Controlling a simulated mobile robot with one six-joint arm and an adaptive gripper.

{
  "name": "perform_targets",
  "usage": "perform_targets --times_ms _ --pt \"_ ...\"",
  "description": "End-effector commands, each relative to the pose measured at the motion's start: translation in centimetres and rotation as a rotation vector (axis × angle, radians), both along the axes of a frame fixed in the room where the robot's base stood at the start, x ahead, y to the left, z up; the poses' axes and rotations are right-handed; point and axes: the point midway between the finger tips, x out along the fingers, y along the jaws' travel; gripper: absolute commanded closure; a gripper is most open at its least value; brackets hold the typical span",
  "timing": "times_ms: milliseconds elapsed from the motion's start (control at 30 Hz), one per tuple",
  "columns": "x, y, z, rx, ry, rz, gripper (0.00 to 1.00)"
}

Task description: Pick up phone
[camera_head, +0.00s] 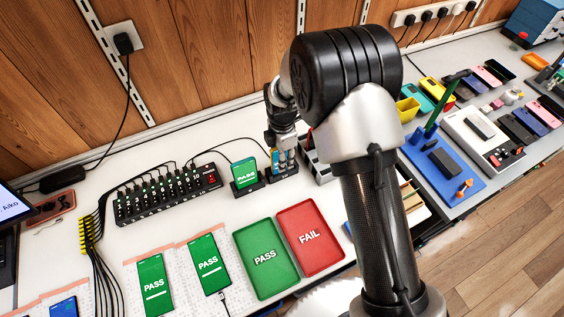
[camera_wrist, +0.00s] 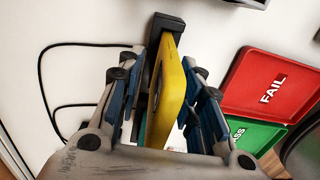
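A phone with a yellow back (camera_wrist: 172,85) stands on edge in a black stand (camera_wrist: 168,22) in the wrist view. My gripper (camera_wrist: 165,95) is around it, with one blue-padded finger on each side. The fingers look open, with a narrow gap on at least the right side; firm contact is not visible. In the head view my gripper (camera_head: 284,152) reaches down over the black stand (camera_head: 282,173), and mostly hides the phone. A second phone with a green PASS screen (camera_head: 244,172) stands in a neighbouring stand to the left.
A green PASS tray (camera_head: 265,280) and a red FAIL tray (camera_head: 327,255) lie in front, both empty. Phones with green PASS screens (camera_head: 154,283) lie at front left. A black charging hub (camera_head: 168,196) with cables is left of the stands. A blue mat with tools (camera_head: 460,185) lies at right.

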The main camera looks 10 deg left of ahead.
Motion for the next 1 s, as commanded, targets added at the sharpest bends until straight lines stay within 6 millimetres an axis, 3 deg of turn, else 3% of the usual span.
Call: perform_targets --times_ms 200,700,1000 --pt "0.05 0.02 0.04 0.001 -0.001 0.000 0.68" --pt "0.02 0.02 0.04 0.001 -0.001 0.000 1.00" --pt "0.05 0.03 0.07 0.001 -0.001 0.000 1.00"
